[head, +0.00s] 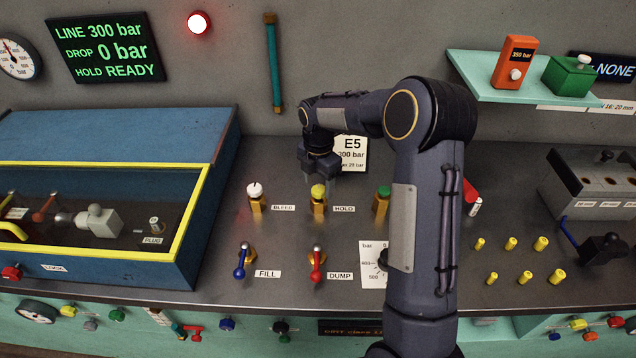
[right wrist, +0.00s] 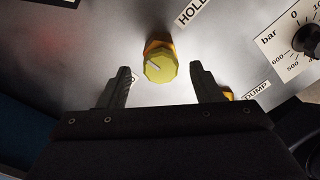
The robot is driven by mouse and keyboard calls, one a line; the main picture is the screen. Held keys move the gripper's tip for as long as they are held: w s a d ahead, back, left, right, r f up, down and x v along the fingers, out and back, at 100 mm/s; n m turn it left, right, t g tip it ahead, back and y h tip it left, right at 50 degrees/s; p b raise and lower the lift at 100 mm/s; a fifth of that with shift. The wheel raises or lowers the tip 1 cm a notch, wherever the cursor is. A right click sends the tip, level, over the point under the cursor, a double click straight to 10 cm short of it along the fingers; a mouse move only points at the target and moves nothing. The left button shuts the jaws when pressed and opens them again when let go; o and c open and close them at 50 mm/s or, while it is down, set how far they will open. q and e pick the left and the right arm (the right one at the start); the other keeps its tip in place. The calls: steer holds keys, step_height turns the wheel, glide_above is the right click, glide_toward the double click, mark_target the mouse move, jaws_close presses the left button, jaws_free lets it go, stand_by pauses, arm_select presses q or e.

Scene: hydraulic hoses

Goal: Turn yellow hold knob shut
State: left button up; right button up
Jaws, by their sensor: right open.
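The yellow hold knob (head: 318,192) stands on the bench beside the HOLD label (head: 344,209). In the right wrist view the knob (right wrist: 160,67) shows a faceted yellow cap with a pale line on top, on an orange-yellow base. My right gripper (head: 319,184) is above and just behind the knob in the head view. In the right wrist view my right gripper (right wrist: 160,85) is open, with one finger on each side of the knob and gaps between; I cannot tell whether the fingertips reach down to its height. My left gripper is not in view.
A white knob (head: 254,190) by the BLEED label and a green knob (head: 382,193) flank the hold knob. The blue FILL lever (head: 241,262) and red DUMP lever (head: 317,264) stand in front. A blue box (head: 110,140) with a yellow rim is at left. The display (head: 106,47) reads HOLD READY.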

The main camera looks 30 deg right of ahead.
steer(key=shift+f, duration=0.7)
steer(key=c, duration=1)
